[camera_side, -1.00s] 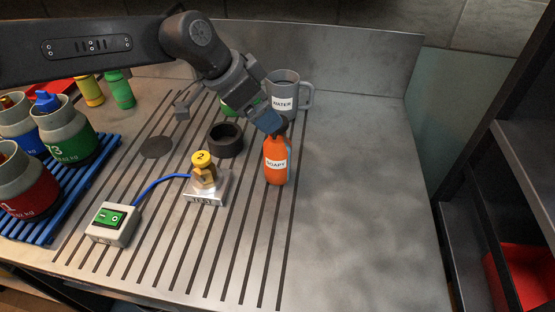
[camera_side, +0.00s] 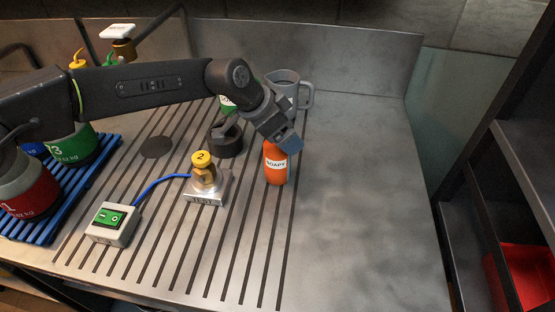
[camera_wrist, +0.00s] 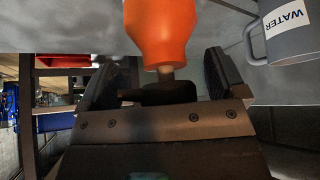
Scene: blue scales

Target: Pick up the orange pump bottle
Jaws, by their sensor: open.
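The orange pump bottle (camera_side: 276,166) stands upright on the grooved steel worktop, with a white label reading SOAPY. In the side view my gripper (camera_side: 258,137) is at the bottle's top, and one blue-grey finger covers its neck and pump head. In the wrist view the orange body (camera_wrist: 160,30) hangs into the picture from the top, its narrow neck pointing toward my gripper (camera_wrist: 162,78). The fingers are spread to the left and right of the neck. A dark shape, perhaps the pump head, lies between them. I see no grip on the bottle.
A grey WATER jug (camera_side: 284,92) stands behind the bottle; it also shows in the wrist view (camera_wrist: 291,30). The worktop right of the bottle is clear.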

